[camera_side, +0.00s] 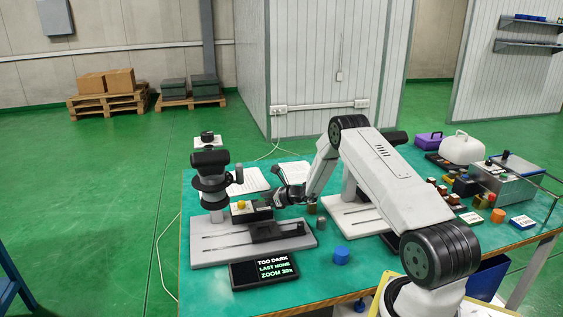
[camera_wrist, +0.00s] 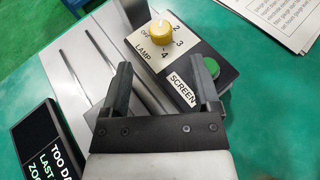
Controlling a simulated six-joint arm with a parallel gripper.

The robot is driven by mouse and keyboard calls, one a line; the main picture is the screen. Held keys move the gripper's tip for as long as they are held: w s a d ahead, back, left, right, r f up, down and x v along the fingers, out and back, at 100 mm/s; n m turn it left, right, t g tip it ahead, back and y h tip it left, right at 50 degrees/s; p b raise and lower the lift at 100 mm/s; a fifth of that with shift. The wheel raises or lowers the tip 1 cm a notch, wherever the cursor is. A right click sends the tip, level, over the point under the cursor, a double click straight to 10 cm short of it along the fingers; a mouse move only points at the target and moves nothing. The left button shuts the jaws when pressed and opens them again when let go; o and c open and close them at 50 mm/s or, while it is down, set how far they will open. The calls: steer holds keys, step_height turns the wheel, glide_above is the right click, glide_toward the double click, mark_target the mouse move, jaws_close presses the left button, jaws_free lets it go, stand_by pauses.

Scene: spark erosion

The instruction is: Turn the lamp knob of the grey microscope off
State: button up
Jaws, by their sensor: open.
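The grey microscope (camera_side: 209,180) stands at the left of the green table on a flat grey base (camera_side: 215,243). Its control box carries a yellow lamp knob (camera_wrist: 161,32) on a white plate marked LAMP, with OFF, 2, 3 and 4 around it. The knob also shows small in the side view (camera_side: 241,204). Which mark the knob points at is hard to tell. A green button (camera_wrist: 210,68) sits near the SCREEN label. My gripper (camera_wrist: 164,75) is open and empty, its fingertips just short of the knob in the wrist view. In the side view it is right of the box.
Printed sheets (camera_side: 294,172) lie behind the box.

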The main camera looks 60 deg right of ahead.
mark_target(246, 209)
steer(key=shift+s+a+f+m+h, duration=0.15)
steer(key=shift+s+a+m+h, duration=0.1)
steer(key=shift+s+m+h, duration=0.2)
steer(key=shift+w, duration=0.15)
steer(key=shift+x, duration=3.85)
steer(key=shift+f, duration=0.1)
jaws_close()
